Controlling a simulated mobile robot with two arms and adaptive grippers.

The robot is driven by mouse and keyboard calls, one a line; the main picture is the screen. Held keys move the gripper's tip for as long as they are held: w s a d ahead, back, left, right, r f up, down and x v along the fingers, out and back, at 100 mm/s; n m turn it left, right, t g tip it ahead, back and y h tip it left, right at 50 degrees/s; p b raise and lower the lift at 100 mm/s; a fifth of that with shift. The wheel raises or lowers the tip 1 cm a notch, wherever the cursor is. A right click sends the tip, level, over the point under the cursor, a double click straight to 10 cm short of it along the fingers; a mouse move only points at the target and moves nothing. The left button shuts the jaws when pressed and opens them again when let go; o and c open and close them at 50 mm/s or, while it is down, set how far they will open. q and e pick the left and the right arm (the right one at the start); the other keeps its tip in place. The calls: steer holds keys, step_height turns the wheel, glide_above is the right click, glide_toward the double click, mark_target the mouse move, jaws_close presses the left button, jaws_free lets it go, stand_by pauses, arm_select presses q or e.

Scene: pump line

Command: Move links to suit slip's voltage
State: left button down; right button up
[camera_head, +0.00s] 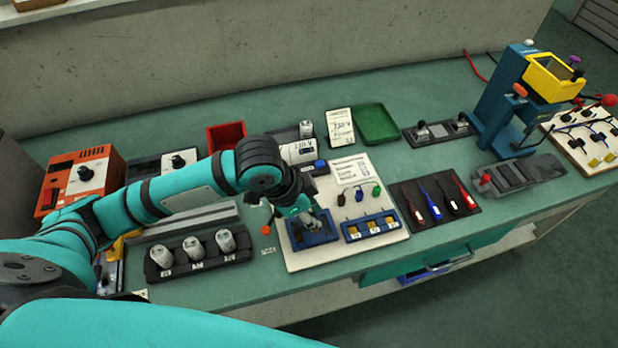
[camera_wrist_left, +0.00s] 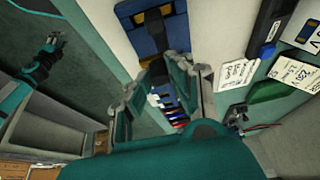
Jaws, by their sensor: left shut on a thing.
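My left gripper (camera_head: 307,222) is down at the terminal block, shut on a small dark thing, probably a link, mostly hidden by the fingers. In the left wrist view the gripper (camera_wrist_left: 160,77) points at the blue block (camera_wrist_left: 177,30), which has yellow parts. Whether the held piece touches the block cannot be told. My right gripper (camera_wrist_left: 52,43) shows small in the left wrist view.
A rack with three pale cylinders (camera_head: 194,246) stands left of the board. A dark mat with screwdrivers (camera_head: 434,203) lies to its right. A red bin (camera_head: 226,136), green tray (camera_head: 376,124) and orange instrument (camera_head: 82,180) stand behind. The table's front edge is close.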

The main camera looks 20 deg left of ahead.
arm_select(q)
steer(key=w, duration=0.2)
steer(key=w+a, duration=0.1)
steer(key=w, duration=0.1)
steer(key=w+a+p, duration=0.1)
steer(key=w, duration=0.2)
steer(key=shift+a+f, duration=0.2)
steer(key=shift+f, duration=0.05)
steer(key=w, duration=0.2)
steer(key=w+a, duration=0.1)
steer(key=shift+w+a+f, duration=0.1)
steer(key=shift+w+f, duration=0.15)
steer(key=shift+w, duration=0.05)
steer(key=shift+w+f, duration=0.1)
steer(key=shift+f, duration=0.35)
step_height(320, 180, down, 2)
steer(key=shift+f+p, duration=0.15)
steer(key=shift+p, duration=0.35)
steer(key=shift+a+f, duration=0.1)
steer(key=shift+f, duration=0.1)
arm_select(e)
steer(key=shift+s+r, duration=0.2)
steer(key=shift+r, duration=0.35)
steer(key=shift+s+r, duration=0.15)
steer(key=shift+r, duration=0.4)
